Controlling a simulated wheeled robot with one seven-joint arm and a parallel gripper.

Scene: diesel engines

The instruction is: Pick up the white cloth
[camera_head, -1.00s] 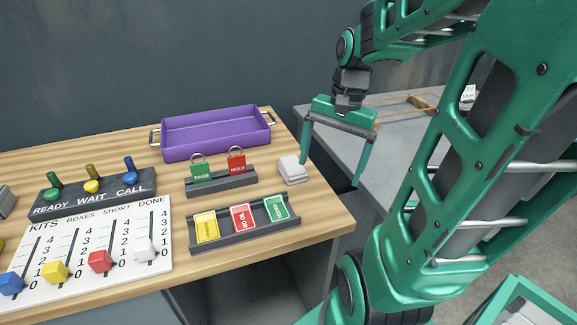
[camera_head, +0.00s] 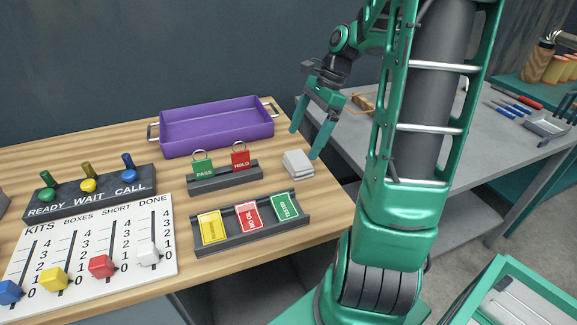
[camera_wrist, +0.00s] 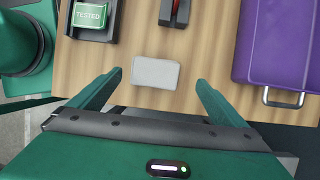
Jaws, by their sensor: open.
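The white cloth (camera_head: 297,164) is a small folded, pale grey-white stack on the wooden table, near its right edge and right of the padlock stand. It also shows in the wrist view (camera_wrist: 155,73), lying ahead of and between the two fingers. My gripper (camera_head: 305,143) is open and empty, above and close to the cloth in the head view. In the wrist view my gripper (camera_wrist: 155,90) has its green fingers spread wider than the cloth, apart from it. The height of the fingertips over the table is hard to tell.
A purple tray (camera_head: 216,126) stands behind the cloth. A stand with green and red padlocks (camera_head: 224,178) is left of it. A card rack (camera_head: 252,227) lies in front. A grey bench (camera_head: 475,130) with tools is to the right, beyond a gap.

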